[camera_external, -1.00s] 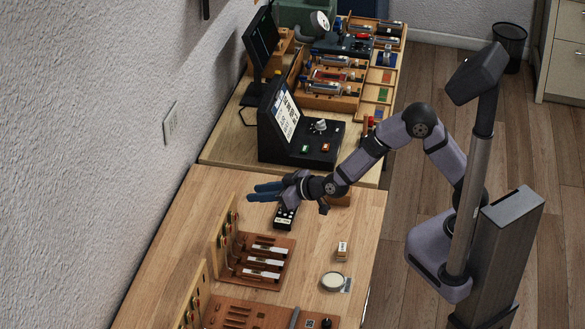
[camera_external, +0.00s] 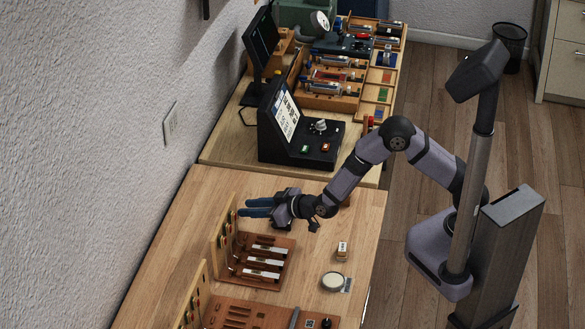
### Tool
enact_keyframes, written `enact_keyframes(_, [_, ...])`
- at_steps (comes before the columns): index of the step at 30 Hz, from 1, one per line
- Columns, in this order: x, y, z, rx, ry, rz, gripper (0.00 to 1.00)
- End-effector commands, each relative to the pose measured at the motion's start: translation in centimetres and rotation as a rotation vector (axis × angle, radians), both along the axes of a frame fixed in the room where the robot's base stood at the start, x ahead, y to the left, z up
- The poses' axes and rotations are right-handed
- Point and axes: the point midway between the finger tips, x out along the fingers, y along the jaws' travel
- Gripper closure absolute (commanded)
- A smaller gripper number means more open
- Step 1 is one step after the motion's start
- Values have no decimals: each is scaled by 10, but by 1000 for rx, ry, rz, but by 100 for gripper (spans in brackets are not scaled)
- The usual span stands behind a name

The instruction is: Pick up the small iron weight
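I cannot pick out the small iron weight with certainty; it may be hidden or too small to tell. My gripper (camera_external: 245,208), with blue fingers, points left above the near wooden bench (camera_external: 185,240).
A small wooden block with a white label (camera_external: 342,249) and a round pale dish (camera_external: 333,281) lie on the bench to the right. A black console (camera_external: 300,140) stands on the far bench. Another wooden rack (camera_external: 240,314) is at the front. The bench between block and rack is clear.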

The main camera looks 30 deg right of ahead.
Motion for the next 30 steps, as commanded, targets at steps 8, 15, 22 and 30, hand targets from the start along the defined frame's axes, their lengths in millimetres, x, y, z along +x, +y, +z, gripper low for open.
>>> enact_keyframes(8, [9,7,-5,-2,1,0,74])
enact_keyframes(15, [28,21,-16,-1,2,0,74])
enact_keyframes(22, [38,27,-22,-1,1,0,74])
enact_keyframes(30, [39,27,-22,-1,1,0,78])
